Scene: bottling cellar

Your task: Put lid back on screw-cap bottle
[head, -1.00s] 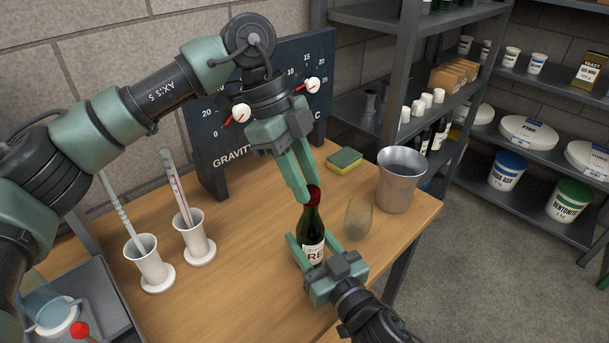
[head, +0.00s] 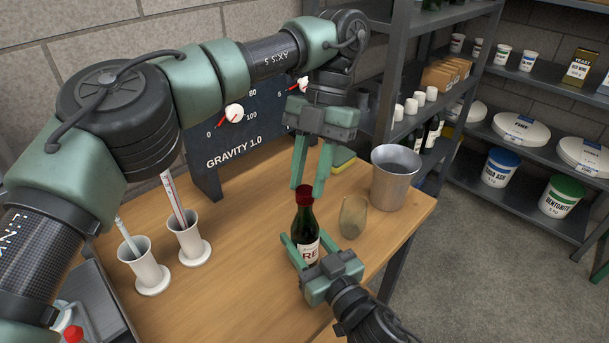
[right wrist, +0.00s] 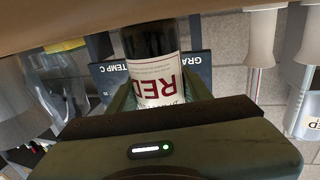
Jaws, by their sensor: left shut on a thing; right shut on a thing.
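The dark green bottle (head: 305,222) with a white "RED" label stands upright on the wooden table. It shows upside down in the right wrist view (right wrist: 151,42). My right gripper (head: 304,241) is shut around its body from the near side. The red lid (head: 304,196) is at the top of the bottle's neck, with no visible gap; whether it is screwed tight I cannot tell. My left gripper (head: 306,189) points down from above, with its fingers on either side of the lid, shut on it.
A glass (head: 352,218) stands close to the right of the bottle, with a metal bucket (head: 396,180) beyond it. White cylinders (head: 188,240) with thermometer-like sticks stand left. A gauge board (head: 235,140) and sponge (head: 343,160) are behind. Table between cylinders and bottle is clear.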

